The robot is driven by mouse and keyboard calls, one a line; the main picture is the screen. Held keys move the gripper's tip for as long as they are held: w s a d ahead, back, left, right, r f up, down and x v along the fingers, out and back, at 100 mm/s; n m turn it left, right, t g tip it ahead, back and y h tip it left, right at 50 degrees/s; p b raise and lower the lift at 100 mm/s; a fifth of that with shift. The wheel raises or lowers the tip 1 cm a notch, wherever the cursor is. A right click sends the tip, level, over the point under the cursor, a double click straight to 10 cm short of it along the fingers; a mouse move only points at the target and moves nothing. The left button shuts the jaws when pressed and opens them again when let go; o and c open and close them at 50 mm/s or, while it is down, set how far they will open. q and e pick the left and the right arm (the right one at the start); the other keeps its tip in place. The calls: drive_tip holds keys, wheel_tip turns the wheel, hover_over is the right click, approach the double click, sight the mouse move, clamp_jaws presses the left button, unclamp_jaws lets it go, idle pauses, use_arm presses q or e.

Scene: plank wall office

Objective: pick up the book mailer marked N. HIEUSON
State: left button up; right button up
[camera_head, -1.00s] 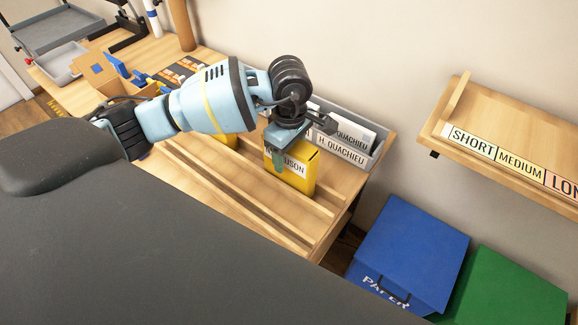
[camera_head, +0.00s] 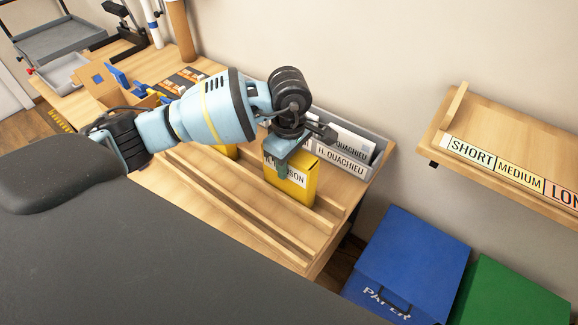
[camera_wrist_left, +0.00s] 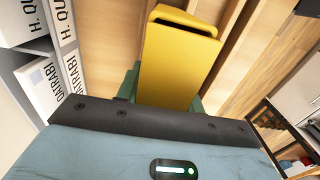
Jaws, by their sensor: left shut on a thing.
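The yellow book mailer (camera_head: 304,177) stands upright at the right part of the wooden bench, with a white label ending in "SON"; my gripper covers the rest of the name. My left gripper (camera_head: 285,163) points down from above and is shut on the mailer's top part. In the left wrist view the mailer (camera_wrist_left: 178,70) fills the middle, between the green fingers (camera_wrist_left: 165,95). Whether its bottom touches the bench is unclear. My right gripper is not in view.
A grey bin (camera_head: 378,158) with white mailers marked H. QUACHIEU stands close behind. Wooden rails (camera_head: 235,193) run along the bench (camera_head: 165,178). Another yellow item (camera_head: 228,151) sits partly behind my arm. A labelled shelf (camera_head: 500,120) and blue PAPER bin (camera_head: 410,255) are at right.

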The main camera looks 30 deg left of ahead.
use_arm(q)
wheel_tip(320, 180, up, 18)
idle(0.6)
drive_tip(key=shift+f, duration=0.1)
